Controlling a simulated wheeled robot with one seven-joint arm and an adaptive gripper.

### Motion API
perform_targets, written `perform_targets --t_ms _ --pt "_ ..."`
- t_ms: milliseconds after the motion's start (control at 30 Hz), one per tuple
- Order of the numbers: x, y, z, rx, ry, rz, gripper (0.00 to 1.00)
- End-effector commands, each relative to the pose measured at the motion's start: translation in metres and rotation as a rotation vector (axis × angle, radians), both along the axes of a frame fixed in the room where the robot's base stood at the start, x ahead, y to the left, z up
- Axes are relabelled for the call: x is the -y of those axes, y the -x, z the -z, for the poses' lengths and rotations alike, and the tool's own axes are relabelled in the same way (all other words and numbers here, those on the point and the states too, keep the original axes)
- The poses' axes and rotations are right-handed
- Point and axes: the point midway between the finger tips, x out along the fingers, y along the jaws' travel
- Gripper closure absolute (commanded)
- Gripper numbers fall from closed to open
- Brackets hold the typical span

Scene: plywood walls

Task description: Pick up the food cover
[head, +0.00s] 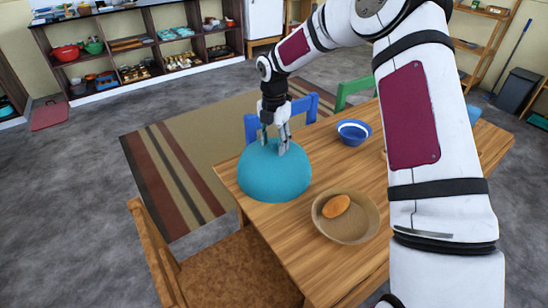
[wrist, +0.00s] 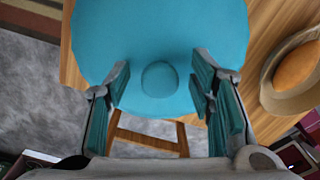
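The food cover (head: 274,177) is a turquoise dome resting on the wooden table near its left corner. In the wrist view the cover (wrist: 160,35) fills the upper middle, and its round knob (wrist: 160,79) shows between the fingers. My gripper (head: 274,145) is at the top of the dome, pointing down. In the wrist view my gripper (wrist: 165,90) is open, with one finger on each side of the knob and a visible gap to it. Whether the fingertips touch the dome I cannot tell.
A tan bowl (head: 361,228) with an orange-brown food item (head: 336,206) stands right of the cover on the table (head: 290,230). A blue bowl (head: 353,132) stands farther back. Blue (head: 309,106), green (head: 352,92) and wooden (head: 160,250) chairs surround the table.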

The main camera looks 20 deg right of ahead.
Motion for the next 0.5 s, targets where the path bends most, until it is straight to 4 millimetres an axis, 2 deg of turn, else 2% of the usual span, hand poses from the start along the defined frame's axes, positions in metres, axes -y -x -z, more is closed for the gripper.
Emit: perform_targets --t_ms 33,200,500 --pt "-0.0001 0.0001 -0.0001 0.000 0.000 0.000 0.60" --pt "-0.0001 0.0001 -0.0002 0.000 0.000 0.000 0.98" --pt "-0.0001 -0.0002 -0.0008 0.001 -0.001 0.000 1.00"
